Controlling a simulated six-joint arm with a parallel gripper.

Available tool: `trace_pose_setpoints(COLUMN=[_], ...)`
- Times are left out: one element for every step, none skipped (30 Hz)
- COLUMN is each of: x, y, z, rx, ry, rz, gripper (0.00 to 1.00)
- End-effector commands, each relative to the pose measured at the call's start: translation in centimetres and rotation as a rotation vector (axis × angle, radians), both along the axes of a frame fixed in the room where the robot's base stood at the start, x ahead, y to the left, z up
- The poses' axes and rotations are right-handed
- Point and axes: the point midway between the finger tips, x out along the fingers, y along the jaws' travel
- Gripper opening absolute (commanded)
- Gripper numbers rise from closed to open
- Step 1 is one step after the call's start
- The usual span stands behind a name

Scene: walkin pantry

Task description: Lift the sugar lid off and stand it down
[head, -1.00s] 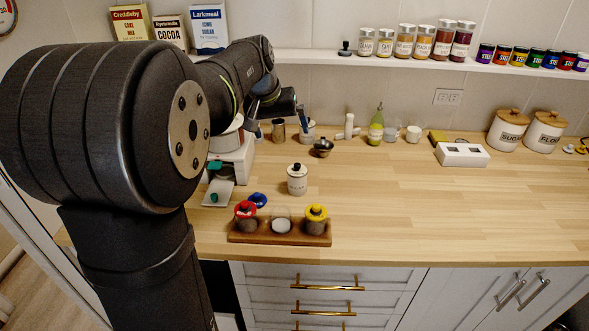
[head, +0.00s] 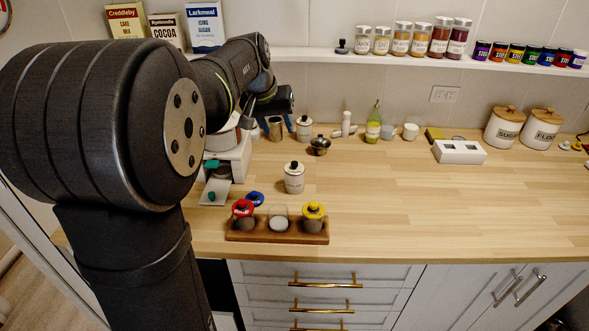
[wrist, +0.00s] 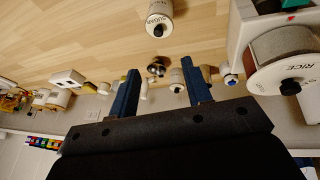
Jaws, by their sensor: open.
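A small white jar marked SUGAR (wrist: 158,18) shows in the wrist view, its round black knob (wrist: 158,31) on top. It seems to be the white jar (head: 294,178) in the middle of the counter in the head view, upright with its lid (head: 294,166) on. My gripper (head: 274,127) is open and empty, back and left of this jar above the counter. Its two blue fingers (wrist: 160,66) are wide apart in the wrist view. A larger canister marked SUGAR (head: 503,128), with a wooden lid (head: 510,112), stands far right.
Another black-knobbed white jar (head: 304,128) and a dark-topped bowl (head: 320,145) stand behind. A wooden rack (head: 256,234) with small jars is at the front edge. A white appliance (head: 232,158) holds the RICE container (wrist: 285,60) on the left. Counter right of the sugar jar is clear.

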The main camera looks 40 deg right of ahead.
Motion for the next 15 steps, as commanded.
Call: trace_pose_setpoints(x=[0.1,0.2,0.3,0.4,0.5,0.7,0.8,0.8,0.9,1.0,1.1,1.2,1.2,1.2,1.3], y=[0.0,0.0,0.0,0.1,0.1,0.1,0.1,0.1,0.1,0.1,0.2,0.2,0.2,0.2,0.2], z=[0.1,0.1,0.2,0.3,0.3,0.5,0.5,0.6,0.7,0.8,0.9,1.0,1.0,1.0,1.0], rx=[0.003,0.005,0.01,0.014,0.018,0.023,0.026,0.029,0.032,0.033,0.034,0.036,0.037,0.038,0.04], ry=[-0.01,-0.018,-0.033,-0.045,-0.059,-0.078,-0.092,-0.104,-0.119,-0.13,-0.141,-0.153,-0.161,-0.166,-0.172], rz=[-0.031,-0.06,-0.109,-0.149,-0.195,-0.253,-0.296,-0.339,-0.392,-0.426,-0.459,-0.497,-0.52,-0.538,-0.557], gripper=[0.45,0.45,0.45,0.45,0.45,0.45,0.45,0.45,0.45,0.45,0.45,0.45,0.45,0.45,0.45])
